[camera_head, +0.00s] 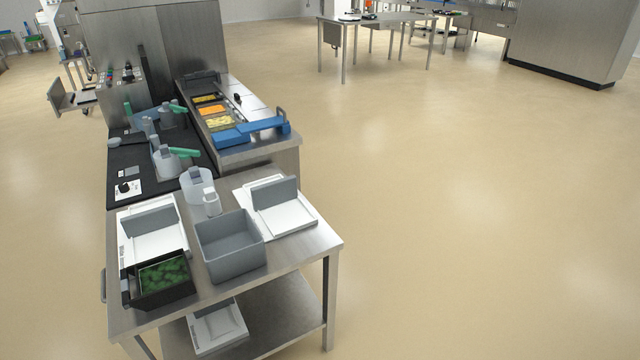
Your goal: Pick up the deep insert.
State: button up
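A grey, deep, open-topped rectangular bin (231,249) stands upright near the front middle of the steel table (290,255). Its inside looks empty. No label shows which thing is the deep insert. Other candidates are two flat white pieces, each with an upright grey plate: one at the left (153,237) and one at the right (275,207). A third white piece (218,326) lies on the lower shelf. My gripper is not in view.
A black box of green contents (163,282) stands at the table's front left. White containers (198,185) stand behind the bin. The sealer, with filled trays (212,109) and a blue bar (249,131), is further back. Open floor (460,220) lies to the right.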

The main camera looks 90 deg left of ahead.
aim_at(273, 203)
jog(key=u, duration=3.5)
jog(key=i, duration=1.65)
